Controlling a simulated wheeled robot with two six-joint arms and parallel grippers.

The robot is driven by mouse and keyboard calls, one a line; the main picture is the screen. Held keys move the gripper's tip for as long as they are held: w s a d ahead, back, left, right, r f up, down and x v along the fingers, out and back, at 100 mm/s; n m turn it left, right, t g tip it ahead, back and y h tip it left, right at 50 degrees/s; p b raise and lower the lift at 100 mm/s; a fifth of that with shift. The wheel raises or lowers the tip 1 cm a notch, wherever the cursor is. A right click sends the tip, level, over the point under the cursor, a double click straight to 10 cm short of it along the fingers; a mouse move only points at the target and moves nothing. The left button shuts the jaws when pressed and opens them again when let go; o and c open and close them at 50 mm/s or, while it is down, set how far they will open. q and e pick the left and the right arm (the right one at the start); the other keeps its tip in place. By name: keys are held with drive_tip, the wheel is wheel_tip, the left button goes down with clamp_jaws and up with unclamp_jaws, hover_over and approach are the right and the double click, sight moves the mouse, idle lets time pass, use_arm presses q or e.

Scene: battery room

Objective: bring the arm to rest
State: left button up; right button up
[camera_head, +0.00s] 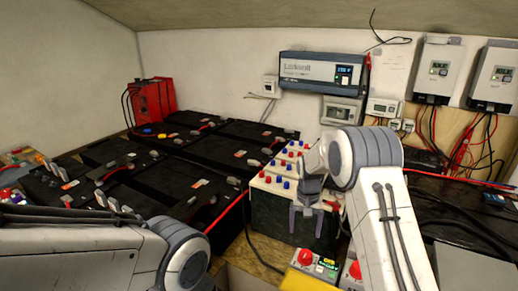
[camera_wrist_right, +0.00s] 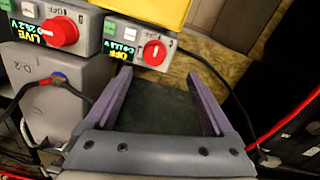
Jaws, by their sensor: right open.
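My right arm (camera_head: 385,215) reaches up from the bottom right of the head view, bends at a grey-banded joint and hangs its gripper (camera_head: 305,228) downward. The gripper is in front of the dark side of the battery block with the white top. In the right wrist view its two purple fingers (camera_wrist_right: 160,72) are spread, with nothing between them but a dark surface behind. My left arm (camera_head: 90,255) crosses the lower left of the head view; its gripper is out of the picture.
A switch box with a red knob (camera_wrist_right: 152,53) reads OFF; another red-knobbed box (camera_wrist_right: 58,32) reads LIVE. Black batteries (camera_head: 170,180) fill the left. The white-topped battery block (camera_head: 262,183) has red and blue caps. A red cable (camera_head: 228,211) runs beside it. An inverter (camera_head: 318,70) hangs on the wall.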

drive_tip(key=s+a+r+n+p, duration=0.5)
drive_tip(key=s+a+r, duration=0.9)
drive_tip(key=r, duration=0.2)
drive_tip(key=s+r+n+p, duration=0.2)
drive_tip(key=s+r+n, duration=0.1)
drive_tip(key=s, duration=0.8)
drive_tip(key=s+a+r+n+y+p, duration=0.1)
drive_tip(key=s+r+n+p, duration=0.1)
drive_tip(key=s, duration=0.9)
drive_tip(key=shift+s+a+r+n, duration=0.2)
drive_tip(key=shift+a+r+n, duration=0.1)
drive_tip(key=shift+r+n, duration=0.6)
